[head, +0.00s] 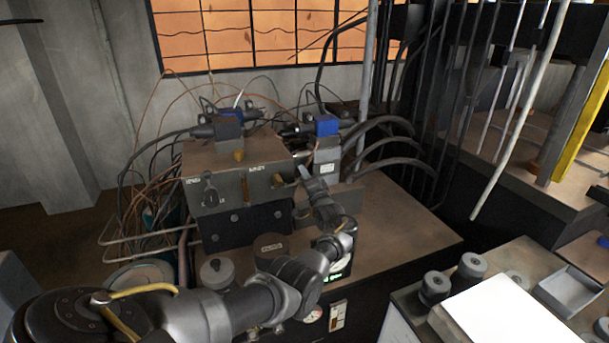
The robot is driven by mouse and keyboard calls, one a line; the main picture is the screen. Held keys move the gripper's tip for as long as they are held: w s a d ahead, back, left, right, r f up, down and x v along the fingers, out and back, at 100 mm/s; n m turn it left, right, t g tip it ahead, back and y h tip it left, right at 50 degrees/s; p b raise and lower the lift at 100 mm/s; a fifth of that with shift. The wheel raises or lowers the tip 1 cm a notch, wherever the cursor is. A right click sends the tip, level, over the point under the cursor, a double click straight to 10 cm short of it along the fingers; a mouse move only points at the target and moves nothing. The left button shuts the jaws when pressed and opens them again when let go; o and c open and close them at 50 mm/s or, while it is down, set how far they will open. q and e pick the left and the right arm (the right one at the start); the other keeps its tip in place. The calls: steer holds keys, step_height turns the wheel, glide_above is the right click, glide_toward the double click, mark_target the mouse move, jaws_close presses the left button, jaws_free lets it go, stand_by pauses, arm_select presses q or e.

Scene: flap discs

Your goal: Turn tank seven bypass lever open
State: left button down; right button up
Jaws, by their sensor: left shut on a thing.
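A brown valve block (228,160) stands on the bench, with a black knob (209,190) on the left of its front face. A brass-coloured lever (278,181) shows at the right of that face, just left of my left gripper. My left gripper (303,174) is at the block's right end, shut on what looks like the bypass lever. The fingers and the wrist hide most of the grip, and the lever's angle is hard to tell. My right gripper is out of view.
Blue-topped valves (327,125) with thick black hoses stand behind the gripper. Loose cables hang left of the block. The bench top (405,225) is clear to the right. A second table (408,305) at lower right holds dark cylinders (435,287) and a grey tray (572,291).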

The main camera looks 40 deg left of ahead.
arm_select(q)
steer(key=shift+f, duration=0.25)
steer(key=c, duration=1.1)
jaws_free()
steer(key=shift+r, duration=0.15)
steer(key=shift+d, duration=0.1)
steer(key=v, duration=0.7)
steer(key=shift+d, duration=0.2)
steer(key=shift+s, duration=0.15)
